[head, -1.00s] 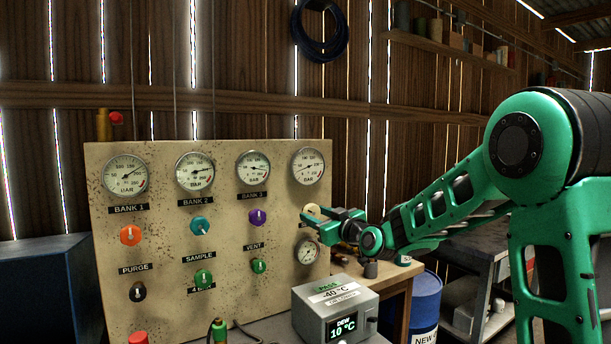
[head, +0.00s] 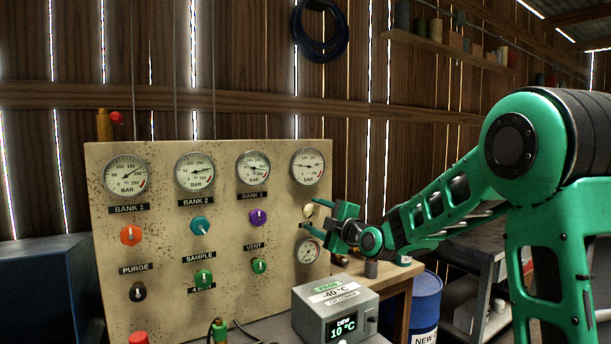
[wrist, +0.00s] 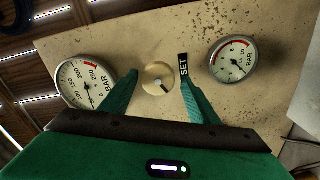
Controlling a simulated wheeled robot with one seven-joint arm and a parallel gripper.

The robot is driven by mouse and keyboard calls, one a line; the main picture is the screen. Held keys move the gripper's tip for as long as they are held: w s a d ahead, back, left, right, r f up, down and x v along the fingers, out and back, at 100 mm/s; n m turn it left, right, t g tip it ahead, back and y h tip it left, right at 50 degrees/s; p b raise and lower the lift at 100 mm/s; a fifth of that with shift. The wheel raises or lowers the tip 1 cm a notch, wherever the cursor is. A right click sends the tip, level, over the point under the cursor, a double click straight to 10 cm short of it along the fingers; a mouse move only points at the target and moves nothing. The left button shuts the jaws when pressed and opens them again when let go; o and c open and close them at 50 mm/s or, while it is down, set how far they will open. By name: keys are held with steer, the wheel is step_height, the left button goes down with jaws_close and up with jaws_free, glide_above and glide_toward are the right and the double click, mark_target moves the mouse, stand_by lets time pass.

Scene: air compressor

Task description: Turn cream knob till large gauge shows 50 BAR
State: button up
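The cream knob (head: 308,211) is on the panel's right side, below the large gauge (head: 308,167). In the wrist view the knob (wrist: 158,77), with a dark pointer mark, lies between my gripper's fingertips (wrist: 158,84). My gripper (head: 313,214) is open, one finger on either side of the knob, with a visible gap to each finger. The large gauge also shows in the wrist view (wrist: 84,85); its needle points to the dial's left side, in the low part of the scale. The exact reading is too small to tell.
A small gauge (head: 308,251) sits just below the knob, close to the lower finger. A SET label (wrist: 184,65) lies beside the knob. Other knobs and gauges fill the panel (head: 225,235) to the left. A grey dew meter (head: 335,308) stands below.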

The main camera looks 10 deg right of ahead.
steer(key=shift+d, duration=0.1)
steer(key=shift+s+d+r, duration=0.1)
steer(key=shift+s+d, duration=0.1)
steer(key=shift+s, duration=0.25)
steer(key=shift+v, duration=2.45)
